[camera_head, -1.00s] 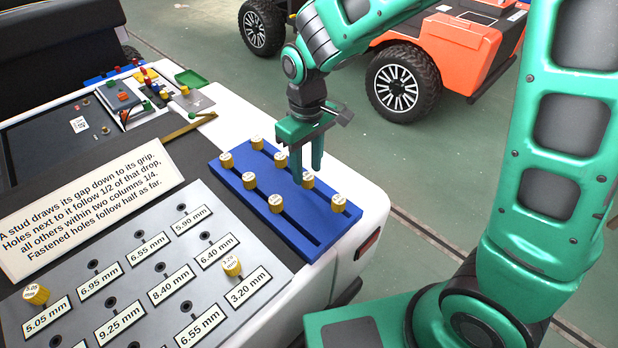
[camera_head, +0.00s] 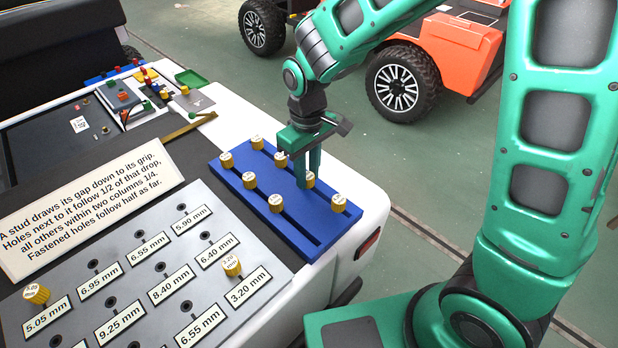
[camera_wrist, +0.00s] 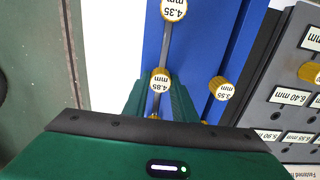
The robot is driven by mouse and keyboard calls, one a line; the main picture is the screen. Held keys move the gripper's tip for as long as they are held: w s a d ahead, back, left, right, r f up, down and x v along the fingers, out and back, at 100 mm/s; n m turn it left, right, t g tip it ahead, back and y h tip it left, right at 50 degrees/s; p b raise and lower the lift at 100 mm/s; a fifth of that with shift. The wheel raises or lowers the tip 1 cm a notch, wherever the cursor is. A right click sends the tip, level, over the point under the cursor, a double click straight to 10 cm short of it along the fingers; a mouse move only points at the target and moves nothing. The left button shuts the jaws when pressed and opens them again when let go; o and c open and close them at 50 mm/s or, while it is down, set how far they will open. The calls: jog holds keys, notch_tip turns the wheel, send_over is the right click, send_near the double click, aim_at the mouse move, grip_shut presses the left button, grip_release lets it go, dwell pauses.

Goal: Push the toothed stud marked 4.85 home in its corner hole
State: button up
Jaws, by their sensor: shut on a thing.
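The toothed stud marked 4.85 (camera_wrist: 160,80) is a yellow knob with a white cap, between my fingers in the wrist view. It stands in a slot of the blue tray (camera_head: 318,238). My gripper (camera_head: 308,184) is shut on it, low over the tray; the fingers partly hide the stud (camera_head: 311,181) in the head view. The grey plate (camera_head: 150,240) has rows of labelled holes. Its far corner hole (camera_head: 182,207), by the 5.90 mm label, is empty. Yellow studs stand by the 5.05 mm label (camera_head: 37,294) and the 3.20 mm label (camera_head: 232,267).
Several other yellow studs stand in the blue tray, including one marked 4.35 (camera_wrist: 174,8) and one marked 3.55 (camera_wrist: 221,88). A white instruction sign (camera_head: 90,220) lies beside the plate. A brass-coloured bar (camera_head: 190,128) lies beyond. An orange vehicle (camera_head: 445,50) stands behind on the floor.

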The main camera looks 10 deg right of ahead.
aim_at(308, 175)
jog(key=shift+s+r, duration=0.1)
jog(key=shift+r, duration=2.05)
